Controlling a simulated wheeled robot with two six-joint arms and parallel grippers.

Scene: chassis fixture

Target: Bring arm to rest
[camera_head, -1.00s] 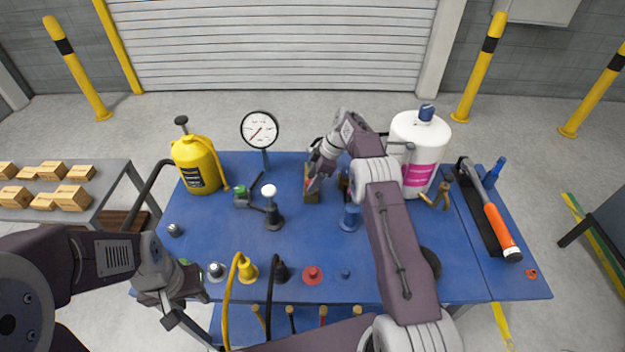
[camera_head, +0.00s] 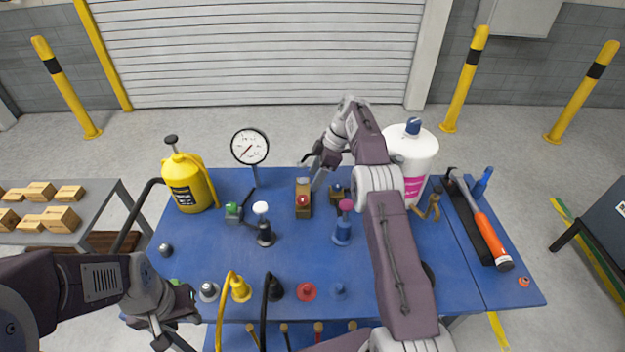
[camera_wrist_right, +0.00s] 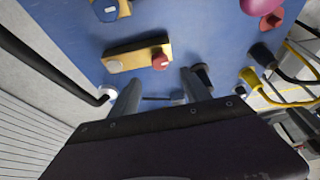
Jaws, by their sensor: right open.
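My right arm reaches forward over the blue table (camera_head: 400,270). Its gripper (camera_head: 318,168) is near the table's far edge, behind a yellow box with a red button (camera_head: 303,201). In the right wrist view its two fingers (camera_wrist_right: 160,98) are spread with nothing between them, and the red-button box (camera_wrist_right: 130,58) lies ahead of them, apart. My left gripper (camera_head: 168,312) hangs by the table's front left corner; its jaw opening is not clear, and I see no object held in it.
A yellow canister (camera_head: 188,185), a gauge (camera_head: 249,147) and a white bottle (camera_head: 412,155) stand at the back. A blue post with a pink top (camera_head: 345,206) stands mid-table. An orange-handled tool (camera_head: 490,238) lies at the right. Knobs and cables line the front.

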